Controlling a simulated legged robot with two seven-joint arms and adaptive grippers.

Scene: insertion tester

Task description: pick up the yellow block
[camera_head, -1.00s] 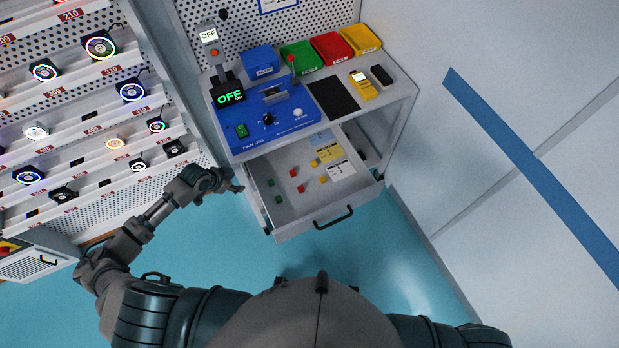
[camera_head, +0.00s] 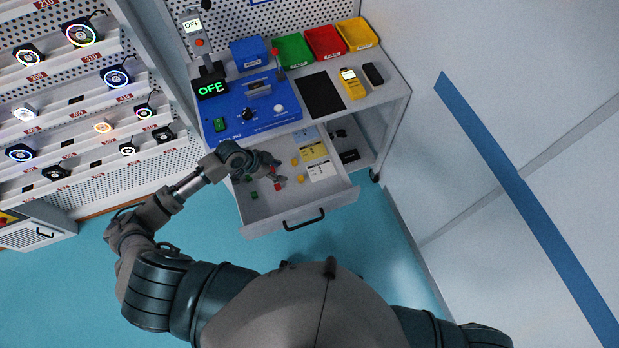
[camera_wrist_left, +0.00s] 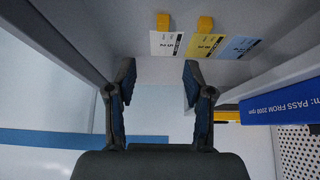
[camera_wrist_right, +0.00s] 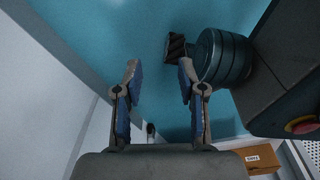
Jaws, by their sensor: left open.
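Two small yellow blocks lie in the open drawer (camera_head: 330,203): one yellow block (camera_head: 294,162) and another yellow block (camera_head: 300,178) nearer the front. In the left wrist view one yellow block (camera_wrist_left: 163,21) is ahead, between the finger lines, and the other yellow block (camera_wrist_left: 206,24) is to its right. My left gripper (camera_head: 279,168) is over the drawer, just left of the yellow blocks, open. In the left wrist view its fingers (camera_wrist_left: 159,72) are apart with nothing between them. My right gripper (camera_wrist_right: 159,72) is open and empty over the floor; it is not visible in the head view.
A red block (camera_head: 277,186) and a green block (camera_head: 254,195) lie near the left gripper. A yellow card (camera_head: 313,151) and a white card (camera_head: 322,171) lie right of the yellow blocks. The tabletop with the blue fan jig (camera_head: 255,108) overhangs the drawer's back.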

